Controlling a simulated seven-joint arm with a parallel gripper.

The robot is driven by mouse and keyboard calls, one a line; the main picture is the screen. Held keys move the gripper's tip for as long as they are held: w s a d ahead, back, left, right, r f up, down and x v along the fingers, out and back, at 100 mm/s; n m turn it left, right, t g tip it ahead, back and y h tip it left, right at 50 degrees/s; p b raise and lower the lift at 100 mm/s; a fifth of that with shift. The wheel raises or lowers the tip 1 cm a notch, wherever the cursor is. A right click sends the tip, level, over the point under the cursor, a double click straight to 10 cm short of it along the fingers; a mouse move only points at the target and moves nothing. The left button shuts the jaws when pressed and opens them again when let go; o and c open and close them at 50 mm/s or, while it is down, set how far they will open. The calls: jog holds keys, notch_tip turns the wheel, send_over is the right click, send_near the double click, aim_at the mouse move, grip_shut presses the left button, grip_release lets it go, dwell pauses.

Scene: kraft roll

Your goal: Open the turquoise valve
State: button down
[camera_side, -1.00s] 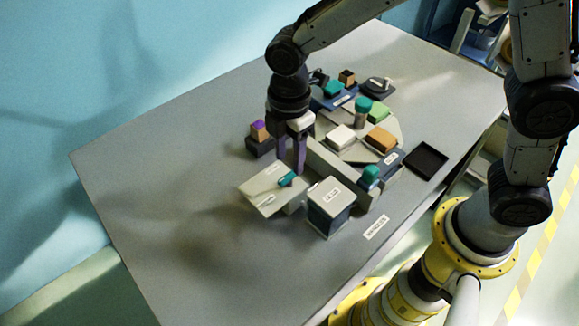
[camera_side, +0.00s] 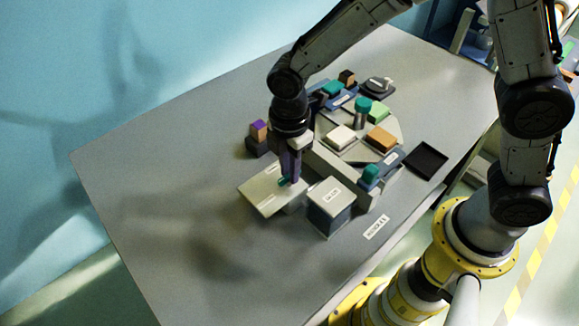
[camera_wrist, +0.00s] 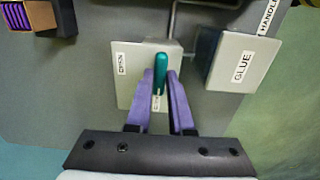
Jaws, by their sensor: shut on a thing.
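The turquoise valve handle (camera_wrist: 160,70) sits on top of a pale box (camera_wrist: 130,77) with small labels. It also shows in the side view (camera_side: 284,181), on the pale box (camera_side: 262,199) at the near left of the table. My gripper (camera_wrist: 160,82) is at the handle, with its purple fingers on either side, shut on it. In the wrist view the handle points straight up the picture, between the fingers. In the side view my gripper (camera_side: 289,180) comes down from above onto the box. The fingers hide part of the handle in the side view.
A box labelled GLUE (camera_wrist: 240,64) stands close to the right of the valve box. A round platform with coloured blocks and a black tray (camera_side: 427,160) lie further right. The table's left is clear.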

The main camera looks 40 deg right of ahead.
jog(key=shift+m, duration=0.4)
jog(key=m, duration=0.3)
jog(key=shift+m, duration=0.3)
jog(key=m, duration=0.4)
jog(key=shift+m, duration=0.3)
jog(key=m, duration=0.4)
jog(key=shift+m, duration=2.5)
jog(key=c, duration=0.8)
grip_release()
notch_tip(320, 180, up, 14)
